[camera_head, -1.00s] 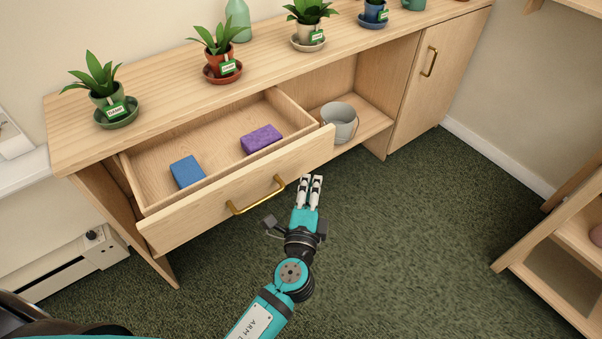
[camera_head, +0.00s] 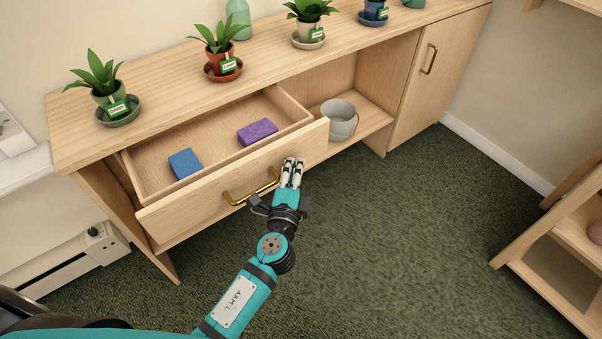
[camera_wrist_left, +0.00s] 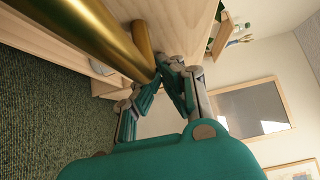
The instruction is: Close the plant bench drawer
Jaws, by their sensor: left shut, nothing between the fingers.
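The plant bench drawer (camera_head: 160,218) is pulled out from the wooden bench (camera_head: 170,91). A blue block (camera_head: 185,164) and a purple block (camera_head: 257,132) lie inside it. A brass handle (camera_head: 252,190) is on its front. My left gripper (camera_head: 293,162) is shut and empty, at the drawer front just right of the handle. In the left wrist view my gripper fingers (camera_wrist_left: 160,82) are close to the pale drawer front, with the brass handle (camera_wrist_left: 95,25) large beside them. I cannot tell for sure if the fingertips touch the wood. My right gripper is not in view.
Potted plants stand along the bench top, such as one in a red pot (camera_head: 223,63). A grey bucket (camera_head: 339,120) sits on the open shelf right of the drawer. A wooden shelf unit (camera_head: 548,215) stands at right. Green carpet between is clear.

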